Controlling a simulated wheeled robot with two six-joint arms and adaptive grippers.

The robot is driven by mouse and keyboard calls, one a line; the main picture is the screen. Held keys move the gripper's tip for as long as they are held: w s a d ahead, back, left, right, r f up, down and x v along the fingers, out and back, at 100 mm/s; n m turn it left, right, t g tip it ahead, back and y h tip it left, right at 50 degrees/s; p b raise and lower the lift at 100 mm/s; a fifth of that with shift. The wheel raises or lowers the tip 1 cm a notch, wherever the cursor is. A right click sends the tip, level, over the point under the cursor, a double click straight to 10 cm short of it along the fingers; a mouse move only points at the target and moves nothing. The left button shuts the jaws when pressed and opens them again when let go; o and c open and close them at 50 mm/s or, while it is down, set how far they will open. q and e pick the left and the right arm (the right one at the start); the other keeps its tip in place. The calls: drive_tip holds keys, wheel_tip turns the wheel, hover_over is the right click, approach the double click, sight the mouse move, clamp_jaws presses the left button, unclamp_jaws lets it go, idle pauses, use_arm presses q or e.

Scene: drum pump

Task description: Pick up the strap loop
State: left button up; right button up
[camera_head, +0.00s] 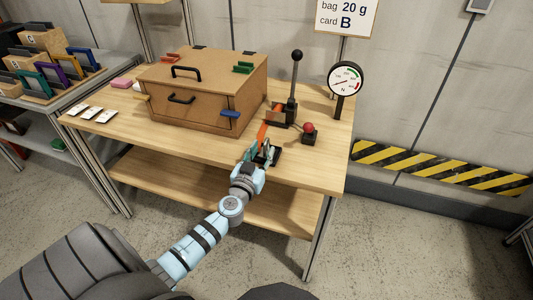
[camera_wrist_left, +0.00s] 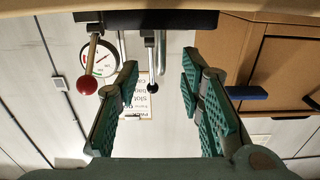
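An orange strip (camera_head: 262,134), which may be the strap loop, shows in the head view just beyond my left gripper (camera_head: 262,152). Its lower end is partly hidden by the gripper, and I cannot tell if they touch. No orange strap shows in the left wrist view. There my left gripper (camera_wrist_left: 165,100) has its two green-padded fingers wide apart with nothing held between them. The gripper is at the table's front edge, close to a black base plate (camera_head: 275,157). My right gripper is not in view.
A brown box (camera_head: 200,105) with handles stands left of the gripper. A black-knobbed lever (camera_head: 295,75), a red-knobbed control (camera_head: 309,131) and a round gauge (camera_head: 346,77) stand beyond and to the right. White cards (camera_head: 92,113) lie at the table's left.

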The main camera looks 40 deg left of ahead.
sight(264, 146)
use_arm(q)
drive_tip(key=x, duration=0.5)
drive_tip(key=shift+r, duration=0.3)
drive_tip(key=shift+s, duration=0.15)
clamp_jaws()
